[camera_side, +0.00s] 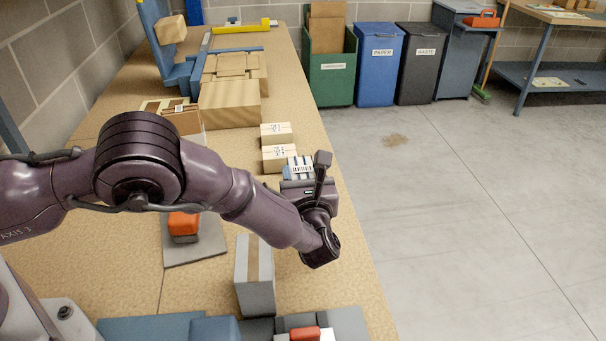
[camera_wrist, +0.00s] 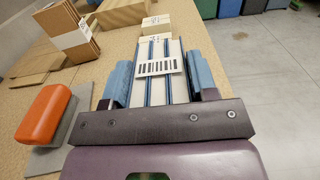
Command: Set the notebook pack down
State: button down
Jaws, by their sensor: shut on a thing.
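The notebook pack (camera_wrist: 174,48) is white with blue bands and a barcode label. It sits between the two blue finger pads of my gripper (camera_wrist: 160,78), which is shut on it. In the side view the pack (camera_side: 300,165) shows at the tip of my arm, near the right edge of the workbench (camera_side: 120,250). My gripper (camera_side: 297,178) hides its lower part. I cannot tell whether the pack touches the bench top.
Two small labelled cartons (camera_side: 276,133) stand just beyond the pack. An orange-handled tool (camera_side: 184,222) rests on a grey plate to the left. A tall taped box (camera_side: 254,275) stands nearer the camera. Larger cardboard boxes (camera_side: 229,103) are farther back. Bins (camera_side: 380,65) stand on the floor.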

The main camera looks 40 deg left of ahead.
jog(key=shift+c, duration=2)
grip_release()
jog(key=shift+f, duration=0.15)
jog(key=v, duration=1.2)
jog(key=shift+r, duration=0.2)
